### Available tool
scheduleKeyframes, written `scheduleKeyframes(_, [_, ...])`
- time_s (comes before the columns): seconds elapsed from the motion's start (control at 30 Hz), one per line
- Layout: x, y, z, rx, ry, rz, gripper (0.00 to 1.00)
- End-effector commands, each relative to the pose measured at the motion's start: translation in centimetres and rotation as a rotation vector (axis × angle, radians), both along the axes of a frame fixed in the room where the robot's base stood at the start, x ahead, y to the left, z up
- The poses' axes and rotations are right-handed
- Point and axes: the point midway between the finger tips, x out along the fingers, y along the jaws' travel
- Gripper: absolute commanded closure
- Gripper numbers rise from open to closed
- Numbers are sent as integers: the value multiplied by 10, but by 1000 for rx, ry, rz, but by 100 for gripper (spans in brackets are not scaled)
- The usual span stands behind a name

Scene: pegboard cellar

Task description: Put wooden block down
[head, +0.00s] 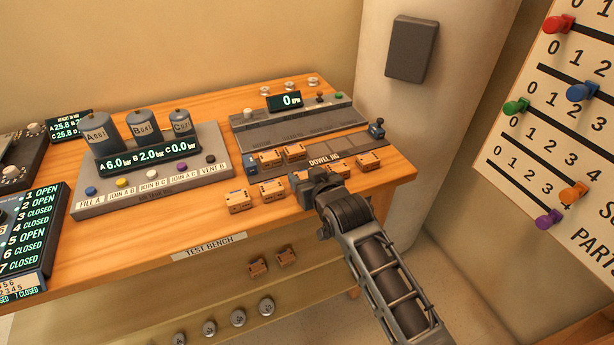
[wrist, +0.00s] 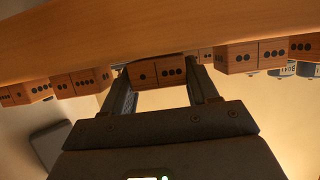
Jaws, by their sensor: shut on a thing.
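My gripper (head: 318,184) is over the front right part of the bench, beside the dowel jig. In the wrist view, which is upside down, its two fingers (wrist: 160,80) stand on either side of a wooden block (wrist: 170,70) with black dots on its face. The gripper is shut on this block. The block is close to the bench top (wrist: 60,40); I cannot tell whether it touches. In the head view my gripper mostly hides it. The dowel jig (head: 352,148) is a dark tray with a blue end block (head: 252,167) and a blue clamp (head: 377,128).
Two dotted blocks, one at the left (head: 239,201) and one nearer the gripper (head: 271,191), stand on the bench front. Others sit in the jig (head: 294,153). A grey console (head: 205,150) fills the bench's middle.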

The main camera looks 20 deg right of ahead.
Motion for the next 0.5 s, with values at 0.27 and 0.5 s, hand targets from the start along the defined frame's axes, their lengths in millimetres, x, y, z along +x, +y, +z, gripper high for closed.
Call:
scheduleKeyframes(0.27, [0, 0, -4, 0, 0, 0, 31])
scheduleKeyframes(0.5, [0, 0, -3, 0, 0, 0, 16])
